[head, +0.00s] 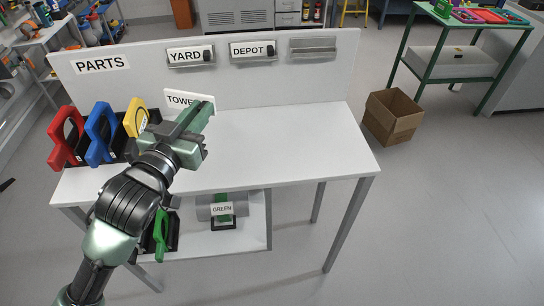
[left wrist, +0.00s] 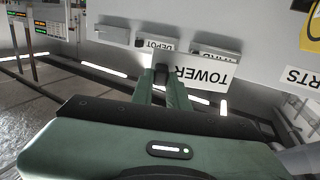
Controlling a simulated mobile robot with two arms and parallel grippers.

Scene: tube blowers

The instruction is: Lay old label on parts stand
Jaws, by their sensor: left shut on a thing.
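My left gripper (head: 205,108) is shut on the dark grip at the end of a white label reading TOWER (head: 180,98). It holds the label in front of the white back panel, over the left part of the parts stand's white top (head: 290,145). In the left wrist view the TOWER label (left wrist: 205,76) appears upside down beside the fingertips (left wrist: 163,76). The gripper and arm hide part of the label's right end and the top below. The panel carries a PARTS sign (head: 101,65). My right gripper is not in view.
YARD (head: 185,54) and DEPOT (head: 247,50) labels sit in panel holders. The right holder (head: 313,47) is empty. Red (head: 66,135), blue (head: 101,132) and yellow (head: 136,117) pieces stand at the left. The top's right half is clear.

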